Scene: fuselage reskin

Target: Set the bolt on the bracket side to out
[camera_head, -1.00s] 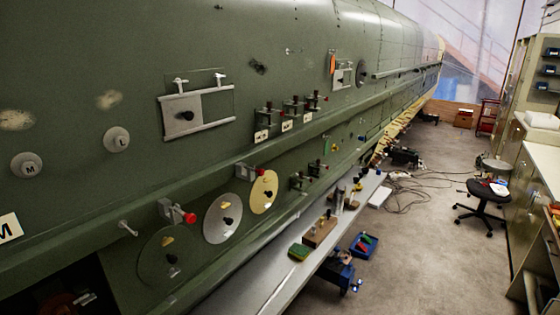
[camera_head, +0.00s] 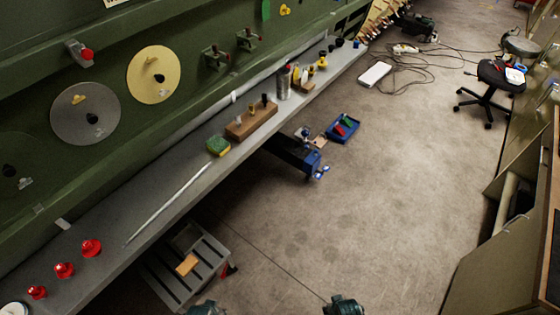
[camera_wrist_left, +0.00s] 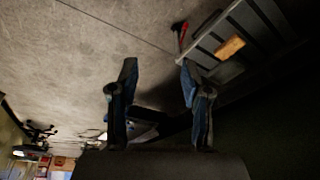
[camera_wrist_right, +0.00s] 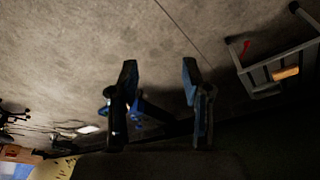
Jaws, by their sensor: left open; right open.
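A small grey slide bolt with a red knob (camera_head: 80,53) is on the green fuselage skin at the upper left of the head view. Two dark green bolt-like fittings (camera_head: 215,57) and (camera_head: 247,39) are mounted farther right. I cannot tell which is the bolt on the bracket side, nor its setting. My left gripper (camera_wrist_left: 158,70) is open and empty, its fingers apart over the floor. My right gripper (camera_wrist_right: 160,68) is open and empty too. In the head view only dark arm parts show at the bottom edge, well away from the skin.
A grey ledge (camera_head: 150,195) runs along the skin, holding red knobs (camera_head: 91,247), a green-yellow sponge (camera_head: 218,146), a wooden block (camera_head: 250,122) and a metal can (camera_head: 283,83). A grey step stool (camera_head: 160,275) and a blue tray (camera_head: 342,129) stand on the floor.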

